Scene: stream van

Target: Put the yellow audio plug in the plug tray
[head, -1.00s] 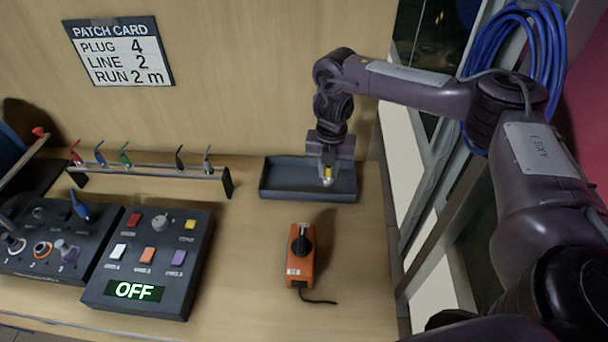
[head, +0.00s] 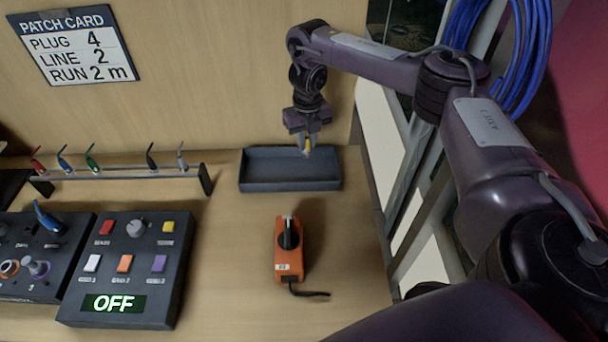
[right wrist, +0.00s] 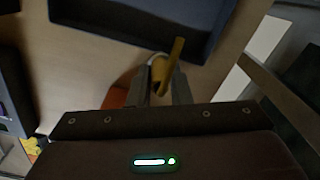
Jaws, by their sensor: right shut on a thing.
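The yellow audio plug (head: 308,148) is between the fingertips of my right gripper (head: 307,138), which is shut on it. In the head view the plug shows in front of the back rim of the dark plug tray (head: 290,184); its height above the tray is hard to tell. In the right wrist view the yellow plug (right wrist: 178,52) sticks out from the fingers, and its end overlaps the edge of the tray (right wrist: 130,35). The tray looks empty in the head view. My left gripper is not in view.
An orange device (head: 289,262) with a black knob and short cable lies in front of the tray. A rack (head: 125,173) with several coloured plugs stands to the left. A button panel (head: 130,270) reading OFF is at front left. A window frame borders the table's right side.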

